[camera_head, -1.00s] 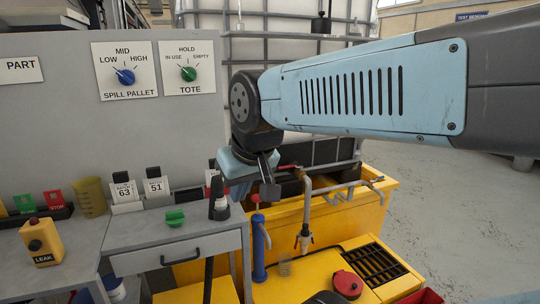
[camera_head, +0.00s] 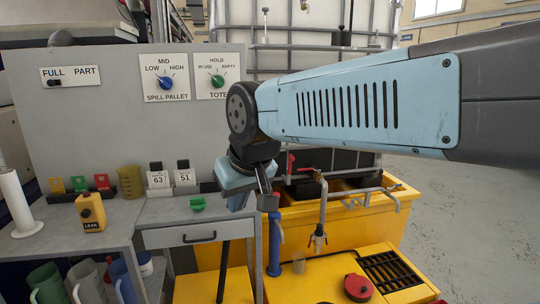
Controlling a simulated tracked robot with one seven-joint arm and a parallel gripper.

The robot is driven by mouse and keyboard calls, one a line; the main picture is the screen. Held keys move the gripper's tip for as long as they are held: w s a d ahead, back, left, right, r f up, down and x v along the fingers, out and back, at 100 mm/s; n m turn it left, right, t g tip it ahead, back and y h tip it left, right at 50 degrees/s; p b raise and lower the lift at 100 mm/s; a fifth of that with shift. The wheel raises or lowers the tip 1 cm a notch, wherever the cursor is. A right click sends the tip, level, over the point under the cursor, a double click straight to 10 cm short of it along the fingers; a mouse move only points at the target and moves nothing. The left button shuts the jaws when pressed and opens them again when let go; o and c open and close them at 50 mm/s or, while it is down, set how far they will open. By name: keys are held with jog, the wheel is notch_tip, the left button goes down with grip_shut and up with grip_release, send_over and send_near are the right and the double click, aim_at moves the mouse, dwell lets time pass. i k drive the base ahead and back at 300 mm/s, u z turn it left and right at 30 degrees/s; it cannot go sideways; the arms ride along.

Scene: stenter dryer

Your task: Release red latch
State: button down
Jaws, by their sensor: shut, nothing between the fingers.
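A small red handle (camera_head: 291,163) sits on the valve at the tote's outlet, just right of my wrist; I cannot tell for sure whether it is the red latch. My gripper (camera_head: 268,203) hangs below my wrist, pointing down, in front of the yellow spill pallet (camera_head: 345,222). Its dark fingers are shut and empty. The gripper appears left of the red handle and lower in the picture; the depth between them is unclear. My wrist and forearm cover part of the tote (camera_head: 300,22).
A grey bench (camera_head: 165,211) with a drawer stands at left, holding a green knob (camera_head: 197,204) and two number cards. A yellow leak box (camera_head: 91,212) stands farther left. A blue cylinder (camera_head: 274,245) stands below my gripper. Floor (camera_head: 470,215) at right is clear.

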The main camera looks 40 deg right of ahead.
aim_at(291, 159)
jog(key=z, duration=0.05)
jog(key=k, duration=0.45)
jog(key=z, duration=0.7)
jog(key=i, duration=1)
jog(key=u, duration=0.05)
